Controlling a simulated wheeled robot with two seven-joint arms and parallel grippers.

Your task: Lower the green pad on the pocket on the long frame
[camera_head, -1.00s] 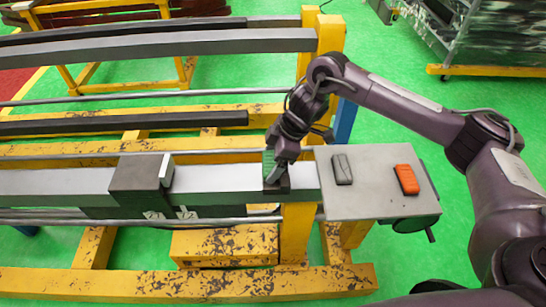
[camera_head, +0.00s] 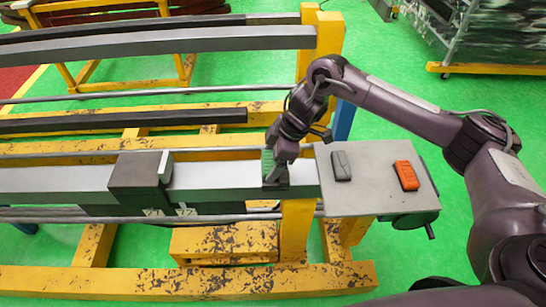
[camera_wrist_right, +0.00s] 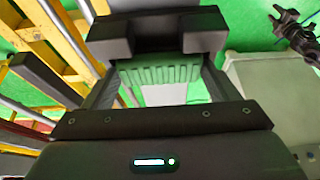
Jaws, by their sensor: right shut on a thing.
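The green pad (camera_head: 267,161) is held in my right gripper (camera_head: 273,177), over the right end of the long grey beam (camera_head: 215,180) of the frame. In the right wrist view the ribbed green pad (camera_wrist_right: 160,75) shows between the fingers of my right gripper (camera_wrist_right: 158,40), which is shut on it. A dark block under the fingers sits on the beam; I cannot tell whether the pad touches it, as the fingers hide the contact. My left gripper is not in view.
A grey side table (camera_head: 370,195) at the beam's right end bears a dark grey pad (camera_head: 341,166) and an orange pad (camera_head: 406,175). A larger dark block (camera_head: 138,178) sits on the beam to the left. Yellow frame bars (camera_head: 200,280) run in front.

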